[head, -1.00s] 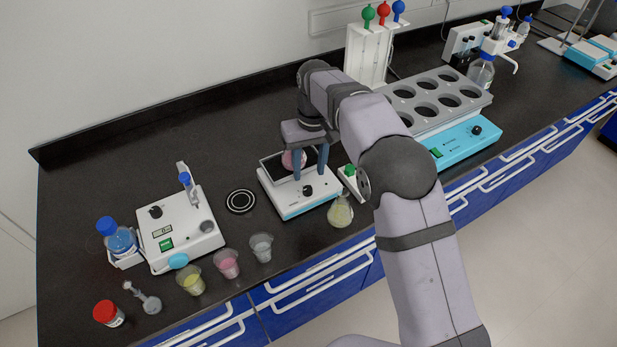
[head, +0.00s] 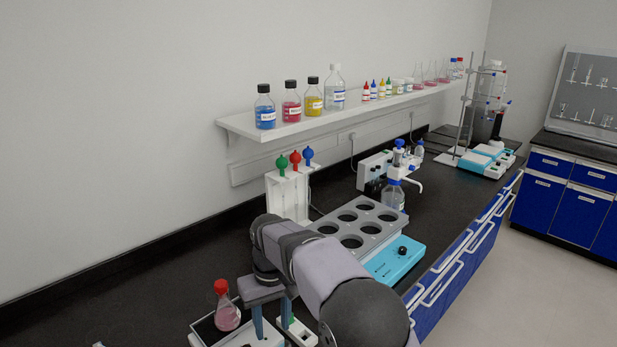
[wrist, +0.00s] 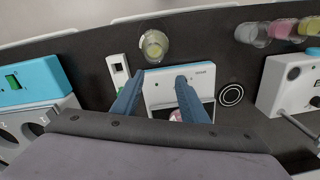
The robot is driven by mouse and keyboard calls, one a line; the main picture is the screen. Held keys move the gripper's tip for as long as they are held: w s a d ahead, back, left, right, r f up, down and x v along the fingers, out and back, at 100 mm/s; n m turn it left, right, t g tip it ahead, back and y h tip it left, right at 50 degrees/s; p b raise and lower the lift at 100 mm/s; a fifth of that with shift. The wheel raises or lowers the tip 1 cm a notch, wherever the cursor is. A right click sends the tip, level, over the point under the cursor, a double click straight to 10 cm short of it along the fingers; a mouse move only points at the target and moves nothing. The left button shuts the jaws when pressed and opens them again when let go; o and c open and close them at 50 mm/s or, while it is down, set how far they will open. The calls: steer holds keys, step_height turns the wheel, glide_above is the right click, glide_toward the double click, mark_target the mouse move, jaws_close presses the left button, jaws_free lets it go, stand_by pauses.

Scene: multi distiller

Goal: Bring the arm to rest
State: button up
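My gripper (head: 272,325) is over the near side of a white stirrer plate (head: 200,338), fingers pointing down. In the wrist view its two blue fingers (wrist: 160,80) are apart, with nothing held between the tips. A conical flask with a red cap and pink liquid (head: 227,317) stands upright on the plate, left of the fingers in the head view. In the wrist view only a bit of its pink (wrist: 176,115) shows, low between the fingers. The lower part of the plate is cut off in the head view.
A grey rack with round holes (head: 350,232) on a blue-fronted device (head: 395,262) stands right of my arm. A pipette stand (head: 287,195) is behind it. A flask of yellow liquid (wrist: 154,45) stands near the fingers in the wrist view. A bottle shelf (head: 330,115) runs along the wall.

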steer(key=s+d+m, duration=0.2)
steer(key=s+d, duration=0.2)
steer(key=d, duration=0.6)
steer(key=s+d+f+m, duration=0.1)
steer(key=s+d+f, duration=0.1)
steer(key=s+d, duration=0.5)
steer(key=s+d+f+m, duration=0.2)
steer(key=s+d, duration=0.5)
steer(key=s, duration=0.4)
steer(key=shift+s+m, duration=0.3)
steer(key=shift+s, duration=0.05)
